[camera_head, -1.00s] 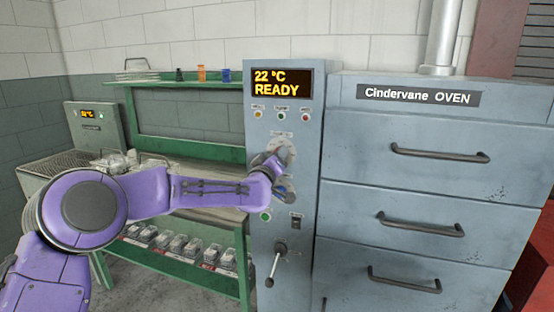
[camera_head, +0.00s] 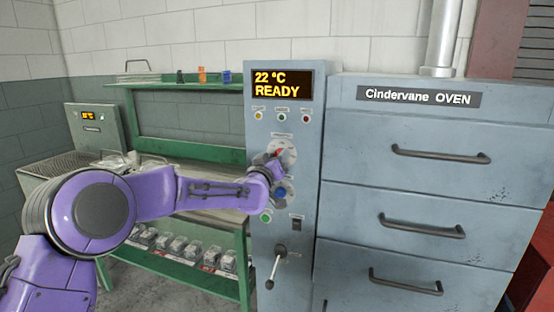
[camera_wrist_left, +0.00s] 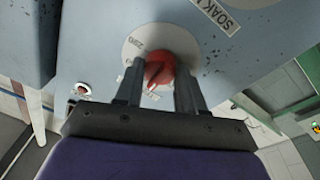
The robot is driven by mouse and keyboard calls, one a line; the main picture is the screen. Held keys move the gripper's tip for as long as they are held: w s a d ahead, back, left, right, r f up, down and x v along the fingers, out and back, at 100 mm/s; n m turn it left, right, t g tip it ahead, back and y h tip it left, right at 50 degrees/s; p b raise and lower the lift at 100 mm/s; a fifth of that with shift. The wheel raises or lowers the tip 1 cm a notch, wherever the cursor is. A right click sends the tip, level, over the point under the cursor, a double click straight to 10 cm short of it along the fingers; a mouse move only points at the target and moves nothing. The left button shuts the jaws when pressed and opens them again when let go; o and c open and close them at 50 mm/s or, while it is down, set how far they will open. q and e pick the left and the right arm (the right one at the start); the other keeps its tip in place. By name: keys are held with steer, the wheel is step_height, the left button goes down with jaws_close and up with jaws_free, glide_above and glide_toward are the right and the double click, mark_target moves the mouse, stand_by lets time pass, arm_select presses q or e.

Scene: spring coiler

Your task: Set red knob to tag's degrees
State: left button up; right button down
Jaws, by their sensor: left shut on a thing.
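The red knob (camera_wrist_left: 160,70) sits on a pale round dial plate (camera_wrist_left: 140,38) on the oven's control panel. In the left wrist view my left gripper (camera_wrist_left: 158,88) has a finger on each side of the knob and is shut on it. In the head view my left gripper (camera_head: 270,163) is at the dial plate (camera_head: 288,152), and a bit of red shows there; the arm hides part of the dial. The dial's degree marks are too small to read. No tag with a readable degree value shows. My right gripper is not in view.
The panel display (camera_head: 278,85) reads 22 °C READY. A blue knob (camera_head: 285,190), a green button (camera_head: 266,216) and a lever (camera_head: 277,262) are below the dial. Oven drawers with handles (camera_head: 440,153) stand at the right. A green bench (camera_head: 190,155) is behind my arm.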

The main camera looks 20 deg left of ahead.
arm_select(q)
steer(key=shift+f, duration=0.1)
steer(key=o, duration=1)
steer(key=shift+o, duration=0.2)
steer(key=shift+s, duration=0.1)
steer(key=s+f+b, duration=0.1)
steer(key=s+b, duration=0.2)
steer(key=s, duration=0.7)
steer(key=shift+s+a, duration=0.15)
steer(key=shift+a, duration=0.1)
steer(key=shift+f, duration=0.1)
